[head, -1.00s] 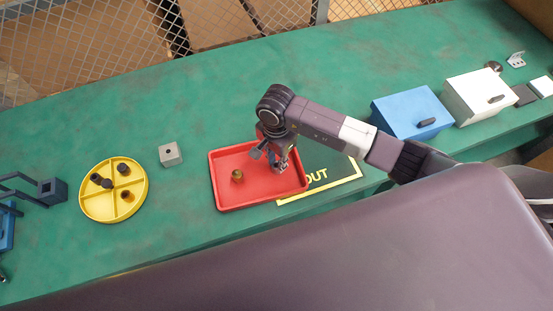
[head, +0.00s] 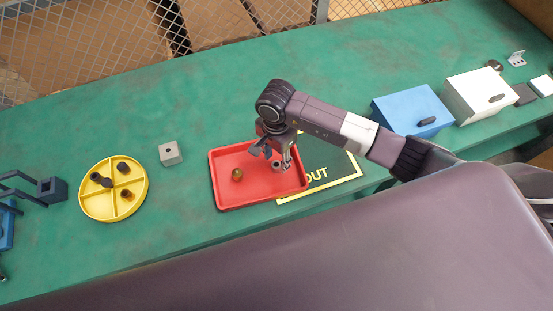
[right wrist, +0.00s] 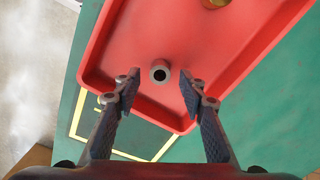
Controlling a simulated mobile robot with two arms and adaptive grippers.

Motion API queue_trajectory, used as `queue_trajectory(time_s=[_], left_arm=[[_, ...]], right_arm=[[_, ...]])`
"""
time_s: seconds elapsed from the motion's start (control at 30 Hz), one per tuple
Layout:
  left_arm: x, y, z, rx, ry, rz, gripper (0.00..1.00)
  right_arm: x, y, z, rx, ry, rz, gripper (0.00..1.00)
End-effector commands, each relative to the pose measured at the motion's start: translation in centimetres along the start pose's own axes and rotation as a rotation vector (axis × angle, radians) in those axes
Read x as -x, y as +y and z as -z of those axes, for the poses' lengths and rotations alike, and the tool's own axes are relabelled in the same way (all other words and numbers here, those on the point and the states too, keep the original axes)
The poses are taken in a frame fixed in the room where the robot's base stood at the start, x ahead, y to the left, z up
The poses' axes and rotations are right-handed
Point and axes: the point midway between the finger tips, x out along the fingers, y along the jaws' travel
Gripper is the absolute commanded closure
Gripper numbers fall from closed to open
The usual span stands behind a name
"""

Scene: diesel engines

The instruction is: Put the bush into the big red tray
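The bush (head: 276,165), a small grey ring-shaped cylinder with a dark bore, stands in the right part of the big red tray (head: 213,180). In the right wrist view the bush (right wrist: 160,72) shows upright over the floor of the red tray (right wrist: 110,45), between the fingertips with a gap on each side. My right gripper (head: 284,162) is over the tray's right part; in the right wrist view its fingers (right wrist: 160,82) are spread and hold nothing. My left gripper is not in view.
A round brass-coloured piece (head: 237,174) lies in the tray's left part. A yellow divided dish (head: 88,205) holds several small dark parts. A grey block (head: 170,153), a blue box (head: 412,108) and a white box (head: 478,96) stand on the green table (head: 220,105).

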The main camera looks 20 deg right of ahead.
Motion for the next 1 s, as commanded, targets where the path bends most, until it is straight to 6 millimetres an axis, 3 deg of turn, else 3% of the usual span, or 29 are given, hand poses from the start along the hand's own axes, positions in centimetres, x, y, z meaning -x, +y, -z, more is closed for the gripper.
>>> queue_trajectory(time_s=[0.3,0.5,0.7,1.0], left_arm=[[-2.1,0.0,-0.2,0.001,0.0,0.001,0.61],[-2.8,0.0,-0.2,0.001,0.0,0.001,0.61],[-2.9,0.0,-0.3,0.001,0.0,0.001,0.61],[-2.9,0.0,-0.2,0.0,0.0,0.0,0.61]], right_arm=[[6.6,-0.1,0.2,0.001,0.005,0.006,0.62],[9.8,-0.1,0.1,0.0,0.002,0.002,0.62],[11.0,0.0,0.0,0.0,0.002,0.0,0.62],[11.0,0.0,0.1,-0.001,0.001,-0.001,0.62]])
